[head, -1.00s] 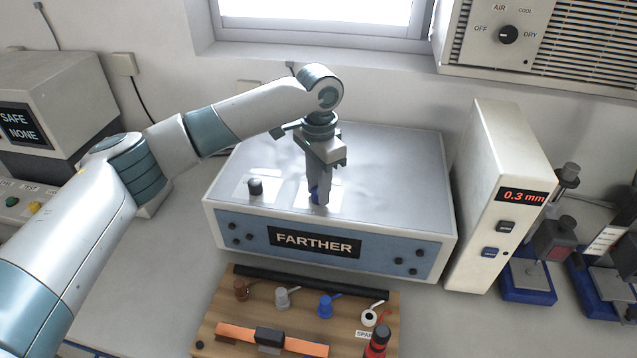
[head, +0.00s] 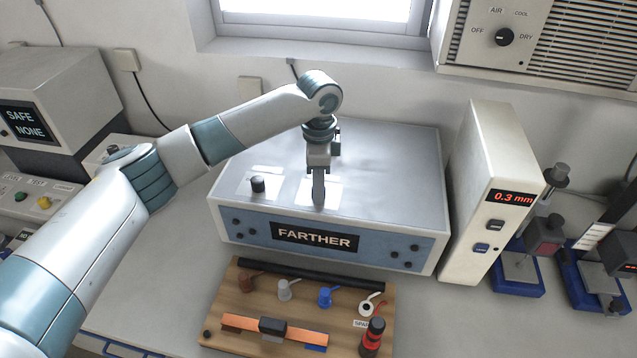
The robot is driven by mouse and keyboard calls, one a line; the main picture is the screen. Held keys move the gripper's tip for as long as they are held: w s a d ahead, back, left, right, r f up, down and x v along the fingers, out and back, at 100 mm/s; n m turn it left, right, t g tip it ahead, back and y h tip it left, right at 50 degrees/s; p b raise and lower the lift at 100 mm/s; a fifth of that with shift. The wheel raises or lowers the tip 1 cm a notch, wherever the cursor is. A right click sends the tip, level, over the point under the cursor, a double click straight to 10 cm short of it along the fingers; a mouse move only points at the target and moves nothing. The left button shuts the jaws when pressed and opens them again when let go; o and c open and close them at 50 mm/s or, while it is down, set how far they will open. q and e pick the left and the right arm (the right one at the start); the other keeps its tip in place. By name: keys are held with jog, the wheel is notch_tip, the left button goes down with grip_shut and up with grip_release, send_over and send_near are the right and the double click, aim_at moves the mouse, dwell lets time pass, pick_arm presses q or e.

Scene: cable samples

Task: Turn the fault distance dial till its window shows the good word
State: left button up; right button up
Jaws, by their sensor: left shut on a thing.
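The fault distance box (head: 390,180) is a grey-topped case with a blue front. Its dark window (head: 315,237) reads "FARTHER" in the head view. A small black knob (head: 258,184) stands on a white patch at the left of its top. My left gripper (head: 318,203) points straight down over a second white patch (head: 334,193) right of that knob. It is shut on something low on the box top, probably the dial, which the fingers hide. My right gripper is not in view.
A wooden board (head: 240,305) with several coloured cable samples lies in front of the box. A white meter (head: 490,200) reading "0.3 mm" stands close at its right. A monitor (head: 50,90) reading "SAFE NONE" is at the left. Bare bench shows left of the board.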

pick_arm(q)
jog(key=shift+r, duration=0.1)
jog(key=o, duration=1.1)
jog(key=shift+c, duration=0.2)
jog(key=shift+r, duration=0.1)
jog(key=shift+r, duration=0.2)
notch_tip(320, 180, up, 17)
jog(key=b, duration=0.4)
jog(key=shift+f+b, duration=0.15)
jog(key=shift+b, duration=0.15)
